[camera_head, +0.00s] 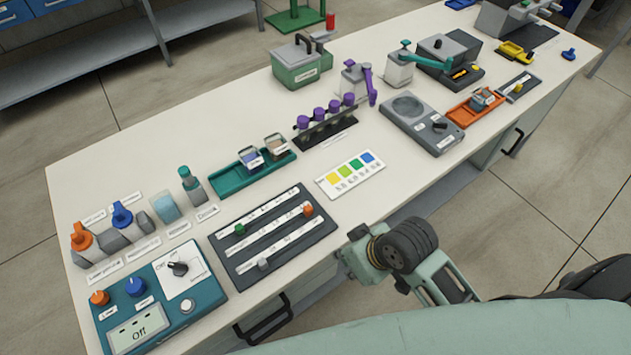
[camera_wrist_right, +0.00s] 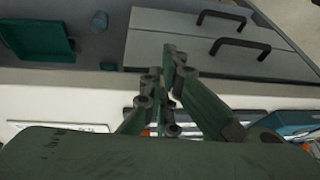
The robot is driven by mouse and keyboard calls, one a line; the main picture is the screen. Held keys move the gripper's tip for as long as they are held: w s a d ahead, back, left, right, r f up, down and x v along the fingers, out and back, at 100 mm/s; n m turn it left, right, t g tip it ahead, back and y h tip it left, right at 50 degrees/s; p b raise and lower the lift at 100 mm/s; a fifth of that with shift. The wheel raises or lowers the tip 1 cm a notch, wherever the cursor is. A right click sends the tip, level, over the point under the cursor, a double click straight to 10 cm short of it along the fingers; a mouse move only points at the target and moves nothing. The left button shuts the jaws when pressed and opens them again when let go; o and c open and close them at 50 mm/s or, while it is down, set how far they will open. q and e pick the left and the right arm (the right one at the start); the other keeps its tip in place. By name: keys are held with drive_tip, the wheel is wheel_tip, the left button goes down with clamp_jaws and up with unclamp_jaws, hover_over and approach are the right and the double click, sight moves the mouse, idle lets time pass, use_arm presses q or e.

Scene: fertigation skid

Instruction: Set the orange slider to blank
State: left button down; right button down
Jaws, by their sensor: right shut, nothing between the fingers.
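The orange slider knob (camera_head: 308,210) sits near the right end of its track on the dark slider panel (camera_head: 273,235). A green knob (camera_head: 240,229) and a grey knob (camera_head: 263,263) sit on the other tracks. The track labels are too small to read. My right gripper (camera_head: 356,241) is off the bench's front edge, to the right of the panel and apart from it. In the right wrist view the right gripper (camera_wrist_right: 165,72) has its fingers together with nothing between them. My left gripper is not in view.
A teal control box (camera_head: 205,301) with knobs stands left of the panel. A colour card (camera_head: 349,175) lies to its right. Bottles (camera_head: 122,215) and a teal tray (camera_head: 230,186) stand behind. A drawer handle (camera_head: 263,322) juts from the bench front.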

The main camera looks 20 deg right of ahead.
sight(308, 210)
drive_tip(key=shift+n+g+y, duration=0.3)
drive_tip(key=shift+n+y, duration=0.4)
drive_tip(key=shift+n, duration=0.2)
drive_tip(key=w+a+r, duration=0.2)
drive_tip(key=shift+w+r, duration=0.15)
drive_tip(key=shift+w, duration=0.15)
drive_tip(key=shift+n+g+y, duration=0.4)
drive_tip(key=shift+y, duration=0.2)
drive_tip(key=w, duration=0.3)
drive_tip(key=w+d+r, duration=0.1)
drive_tip(key=shift+w+d, duration=0.1)
drive_tip(key=shift+w, duration=0.3)
drive_tip(key=w+d+r+m+y, duration=0.2)
drive_tip(key=w+d+r, duration=0.7)
drive_tip(key=w, duration=0.1)
drive_tip(key=p+x, duration=0.2)
drive_tip(key=x, duration=0.7)
drive_tip(key=shift+a+f, duration=0.2)
drive_tip(key=a, duration=0.1)
drive_tip(key=a+p, duration=0.1)
drive_tip(key=a, duration=0.1)
drive_tip(key=shift+s+f+p, duration=0.3)
drive_tip(key=shift+s+p, duration=0.05)
drive_tip(key=shift+s, duration=0.05)
drive_tip(key=shift+s+a, duration=0.2)
drive_tip(key=shift+a, duration=0.3)
drive_tip(key=shift+f, duration=0.15)
drive_tip(key=shift+a, duration=0.15)
